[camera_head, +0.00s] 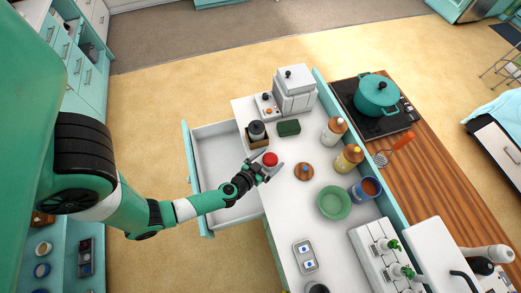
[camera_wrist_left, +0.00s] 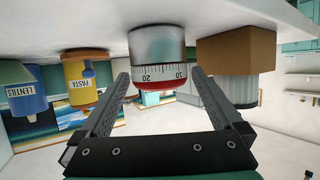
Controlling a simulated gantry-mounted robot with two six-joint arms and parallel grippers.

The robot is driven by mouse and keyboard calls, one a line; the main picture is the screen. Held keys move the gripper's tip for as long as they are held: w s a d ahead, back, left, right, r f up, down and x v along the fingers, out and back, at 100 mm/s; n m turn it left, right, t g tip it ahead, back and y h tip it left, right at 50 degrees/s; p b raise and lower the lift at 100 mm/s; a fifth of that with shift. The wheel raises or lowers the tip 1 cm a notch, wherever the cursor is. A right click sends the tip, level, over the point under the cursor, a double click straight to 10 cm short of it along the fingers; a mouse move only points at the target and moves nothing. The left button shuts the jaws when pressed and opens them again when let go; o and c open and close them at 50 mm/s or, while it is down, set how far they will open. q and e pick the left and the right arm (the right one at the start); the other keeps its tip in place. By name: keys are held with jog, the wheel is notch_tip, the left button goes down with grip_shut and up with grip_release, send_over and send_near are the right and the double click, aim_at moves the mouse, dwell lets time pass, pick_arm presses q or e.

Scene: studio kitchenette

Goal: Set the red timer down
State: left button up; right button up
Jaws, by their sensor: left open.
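The red timer (camera_head: 270,158) sits on the white counter near its left edge, beside the open drawer. In the left wrist view, which shows the counter upside down along the top, the timer (camera_wrist_left: 158,62) has a silver body, a numbered scale and a red part. Its silver end appears to meet the counter. My left gripper (camera_head: 271,166) is open, with one finger on each side of the timer. Gaps show between the fingers (camera_wrist_left: 158,85) and the timer in the wrist view. My right gripper is not in view.
An open drawer (camera_head: 212,146) lies left of the counter. A wooden box with a dark-lidded jar (camera_head: 257,132) and a dark green block (camera_head: 289,128) stand behind the timer. A wooden lid with a blue knob (camera_head: 304,171) and a green bowl (camera_head: 334,203) are to the right.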

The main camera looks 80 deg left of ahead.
pick_arm(q)
jog(key=p+v, duration=0.1)
jog(key=v, duration=0.5)
jog(key=shift+s+d+r, duration=0.1)
jog(key=shift+s+d, duration=0.05)
jog(key=shift+p+v, duration=0.3)
jog(key=shift+v, duration=0.5)
